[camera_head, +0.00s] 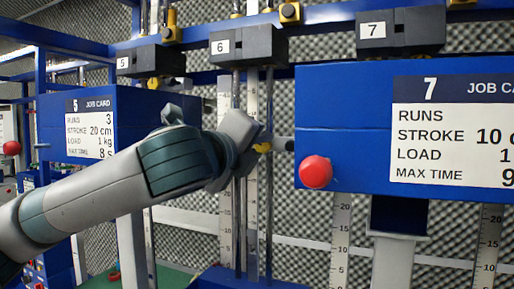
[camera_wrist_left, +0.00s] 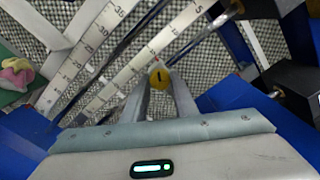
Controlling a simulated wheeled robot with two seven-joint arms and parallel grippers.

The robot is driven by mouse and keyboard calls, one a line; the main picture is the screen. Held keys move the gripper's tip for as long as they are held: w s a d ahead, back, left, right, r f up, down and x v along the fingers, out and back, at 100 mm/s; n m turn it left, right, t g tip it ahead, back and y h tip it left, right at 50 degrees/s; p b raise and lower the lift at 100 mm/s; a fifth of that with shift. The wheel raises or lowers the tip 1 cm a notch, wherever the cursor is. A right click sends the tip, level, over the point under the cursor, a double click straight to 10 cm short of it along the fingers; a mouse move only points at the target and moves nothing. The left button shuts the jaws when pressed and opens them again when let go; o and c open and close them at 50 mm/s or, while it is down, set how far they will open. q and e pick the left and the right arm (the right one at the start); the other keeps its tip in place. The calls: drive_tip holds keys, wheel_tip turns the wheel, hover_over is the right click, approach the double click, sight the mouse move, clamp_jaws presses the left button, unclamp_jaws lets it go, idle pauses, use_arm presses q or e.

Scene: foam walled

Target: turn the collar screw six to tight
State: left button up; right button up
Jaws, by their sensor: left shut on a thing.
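Station six has a black head block (camera_head: 265,47) with a "6" label at the top, above upright steel rods (camera_head: 268,215) and scale strips. My left arm comes in from the left, and its gripper (camera_head: 262,144) is at the station six rods. The yellow collar screw (camera_wrist_left: 159,78) shows a dark mark on its round head in the left wrist view. It sits between the tips of my left gripper (camera_wrist_left: 160,84), which is shut on it. In the head view only a bit of yellow (camera_head: 263,148) shows by the gripper, and the collar is mostly hidden.
A blue station seven box (camera_head: 345,150) with a job card and a red knob (camera_head: 316,172) stands close right of the gripper. A station five box (camera_head: 125,104) is behind my arm at left. A pink and yellow object (camera_wrist_left: 16,74) lies at the left wrist view's left edge.

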use_arm(q)
drive_tip(key=m, duration=0.5)
drive_tip(key=shift+m+p, duration=0.3)
drive_tip(key=m+p, duration=0.1)
drive_tip(key=m, duration=0.4)
drive_tip(key=shift+f+m, duration=0.15)
drive_tip(key=shift+m, duration=0.25)
drive_tip(key=o, duration=1.1)
drive_tip(key=shift+s, duration=0.1)
